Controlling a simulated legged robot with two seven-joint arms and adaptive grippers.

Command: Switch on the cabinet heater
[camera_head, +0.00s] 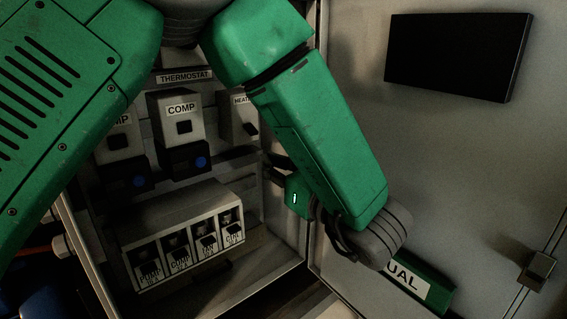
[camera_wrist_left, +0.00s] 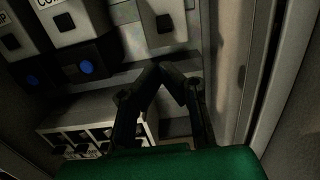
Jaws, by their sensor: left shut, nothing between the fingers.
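The heater unit (camera_head: 240,108) is a pale box with a partly hidden label beginning "HEATE" on the cabinet's back wall, right of the COMP unit. Its small black switch (camera_head: 250,129) is tilted in the head view; it also shows at the top of the left wrist view (camera_wrist_left: 165,23). My left gripper (camera_head: 272,163) is inside the cabinet, below and slightly right of that switch. In the left wrist view its dark fingertips (camera_wrist_left: 160,68) meet, shut and empty, with a visible gap to the switch. My right gripper is not in view.
A COMP unit (camera_head: 181,130) with a blue button stands left of the heater. A breaker box (camera_head: 187,215) with several labelled switches sits below. The cabinet's right side wall is close to my gripper. The open door carries a black panel (camera_head: 458,55) and a green manual holder (camera_head: 437,290).

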